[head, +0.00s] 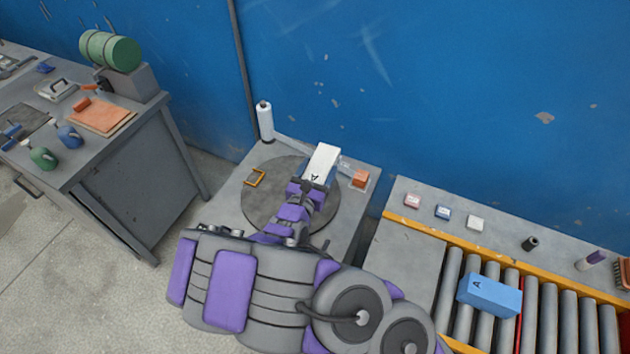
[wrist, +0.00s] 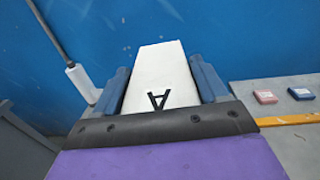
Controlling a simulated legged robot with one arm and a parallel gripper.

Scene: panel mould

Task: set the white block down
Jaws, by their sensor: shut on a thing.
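My gripper (head: 308,187) is shut on the white block (head: 322,163), which has a black letter A on it. In the wrist view the white block (wrist: 160,75) sits between the two blue fingers of my gripper (wrist: 160,88). In the head view the block is over the far part of a round dark grey disc (head: 262,205) on a small grey table (head: 222,212). I cannot tell whether the block touches the surface below it.
A white bottle (head: 265,122) and an orange block (head: 360,179) stand on the table. At right a roller conveyor carries a blue block (head: 490,295). A blue wall (head: 430,90) stands behind.

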